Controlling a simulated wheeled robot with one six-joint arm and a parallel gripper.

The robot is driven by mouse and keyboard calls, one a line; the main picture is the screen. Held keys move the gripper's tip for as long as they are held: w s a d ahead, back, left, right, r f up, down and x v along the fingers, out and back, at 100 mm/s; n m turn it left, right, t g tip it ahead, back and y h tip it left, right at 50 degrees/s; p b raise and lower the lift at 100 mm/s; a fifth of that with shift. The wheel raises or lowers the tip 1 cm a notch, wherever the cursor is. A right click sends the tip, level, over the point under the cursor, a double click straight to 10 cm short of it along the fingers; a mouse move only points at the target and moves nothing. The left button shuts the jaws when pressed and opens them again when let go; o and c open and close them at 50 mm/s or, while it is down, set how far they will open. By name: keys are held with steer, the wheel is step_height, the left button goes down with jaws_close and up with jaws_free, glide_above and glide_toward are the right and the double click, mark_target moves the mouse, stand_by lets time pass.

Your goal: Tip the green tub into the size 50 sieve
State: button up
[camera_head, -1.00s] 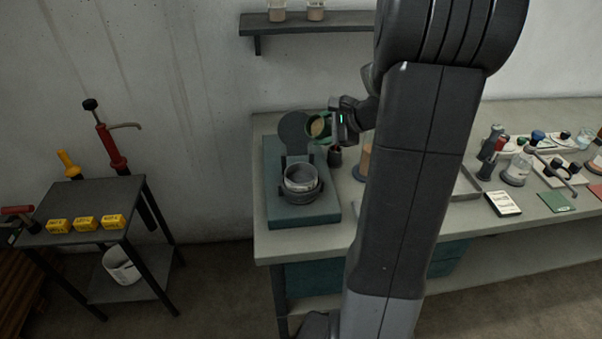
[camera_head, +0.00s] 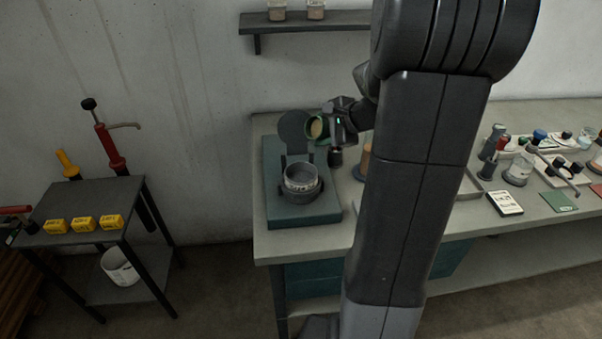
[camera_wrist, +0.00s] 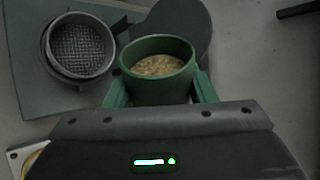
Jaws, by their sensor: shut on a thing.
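My gripper (camera_head: 337,127) is shut on the green tub (camera_head: 313,129) and holds it in the air above the back of the bench. In the wrist view, the green tub (camera_wrist: 158,88) sits between the gripper fingers (camera_wrist: 158,92), with tan grainy material inside. In the head view its mouth tilts to the left, toward the camera. A round metal sieve (camera_head: 302,178) sits in a dark holder on a teal base, below and left of the tub. Its mesh shows in the wrist view (camera_wrist: 80,45). No size mark is readable on it.
The teal base (camera_head: 290,214) has an upright dark round plate (camera_head: 295,128) behind the sieve, close to the tub. Bottles and small trays stand on the right of the bench. A side table (camera_head: 85,205) with yellow boxes (camera_head: 83,224) stands at left.

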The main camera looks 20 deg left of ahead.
steer(key=shift+s+f+n+t+h+b, duration=0.15)
steer(key=shift+f+n+t+h+b, duration=0.35)
steer(key=shift+t+b, duration=0.3)
stand_by(0.8)
steer(key=shift+s+a+f+n+t+b, duration=0.2)
steer(key=shift+s+f+b, duration=0.1)
steer(key=shift+f+b, duration=0.35)
steer(key=shift+s+a+f+n+t+b, duration=0.2)
steer(key=shift+s+f+b, duration=0.1)
steer(key=shift+f+b, duration=0.25)
steer(key=shift+s+a+f+n+t+h+b, duration=0.1)
steer(key=shift+s+f+n+t+h+b, duration=0.1)
steer(key=shift+f+n+t+h+b, duration=0.35)
stand_by(0.9)
steer(key=shift+s+a+r+n+t+h+p, duration=0.15)
steer(key=shift+s+r+n+t+p, duration=0.2)
steer(key=shift+t, duration=0.25)
steer(key=shift+s+a+r+n+t+h+p, duration=0.1)
steer(key=shift+r+n+t+p, duration=0.1)
steer(key=shift+n+t+p, duration=0.3)
stand_by(1.6)
steer(key=shift+s+a+f+t, duration=0.1)
steer(key=shift+s+f+t, duration=0.05)
steer(key=shift+f+t, duration=0.3)
stand_by(0.6)
